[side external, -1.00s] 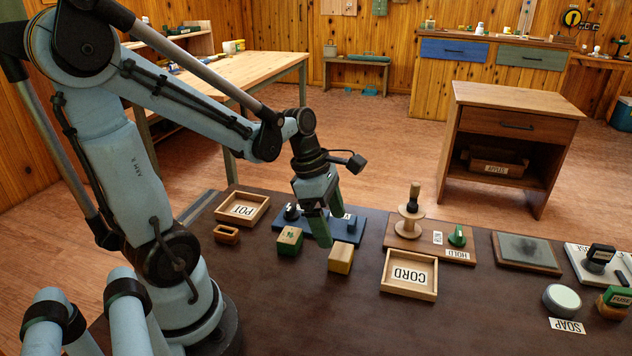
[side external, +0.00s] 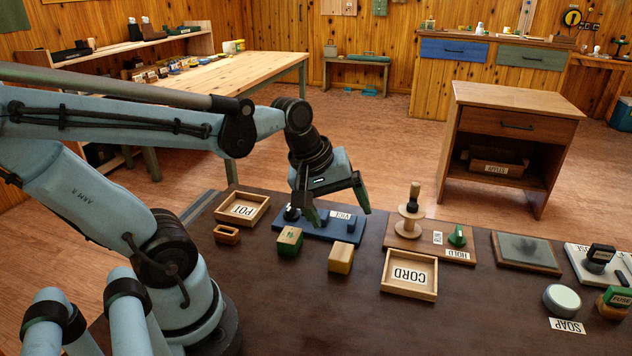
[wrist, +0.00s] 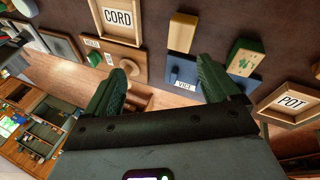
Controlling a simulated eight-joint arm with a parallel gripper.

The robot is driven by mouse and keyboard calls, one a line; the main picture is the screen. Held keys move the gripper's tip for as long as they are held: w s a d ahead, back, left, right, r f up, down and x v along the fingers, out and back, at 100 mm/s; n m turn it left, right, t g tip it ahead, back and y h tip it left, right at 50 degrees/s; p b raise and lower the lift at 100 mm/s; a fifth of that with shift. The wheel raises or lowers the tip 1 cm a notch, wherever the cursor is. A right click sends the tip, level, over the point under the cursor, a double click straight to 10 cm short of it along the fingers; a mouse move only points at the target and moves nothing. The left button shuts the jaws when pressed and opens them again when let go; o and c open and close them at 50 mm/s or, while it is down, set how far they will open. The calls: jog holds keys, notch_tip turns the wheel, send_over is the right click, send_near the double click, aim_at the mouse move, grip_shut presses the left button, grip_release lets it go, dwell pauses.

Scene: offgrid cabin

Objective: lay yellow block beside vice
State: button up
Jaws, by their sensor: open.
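The yellow block (side external: 340,259) lies on the dark table just in front of the blue vice board (side external: 318,233). In the wrist view the yellow block (wrist: 181,34) is close to the edge of the blue board (wrist: 186,66); I cannot tell if they touch. The board carries a label reading VICE and dark fittings, partly hidden by my gripper. My gripper (side external: 340,212) is open and empty, tilted above the board, behind the block. Its two green fingers (wrist: 160,85) are spread apart in the wrist view.
A small wooden box (side external: 227,234), the POT tray (side external: 262,219), the CORD tray (side external: 409,293) and the HOLD board with a spool (side external: 457,255) are nearby. The front middle of the table is clear.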

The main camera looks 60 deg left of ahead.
jog(key=d+m, duration=0.1)
jog(key=m, duration=0.3)
jog(key=d+m+t, duration=0.1)
jog(key=m, duration=0.3)
jog(key=d+r+m+t, duration=0.1)
jog(key=m, duration=0.3)
jog(key=shift+w+d+y, duration=0.2)
jog(key=shift+y, duration=0.1)
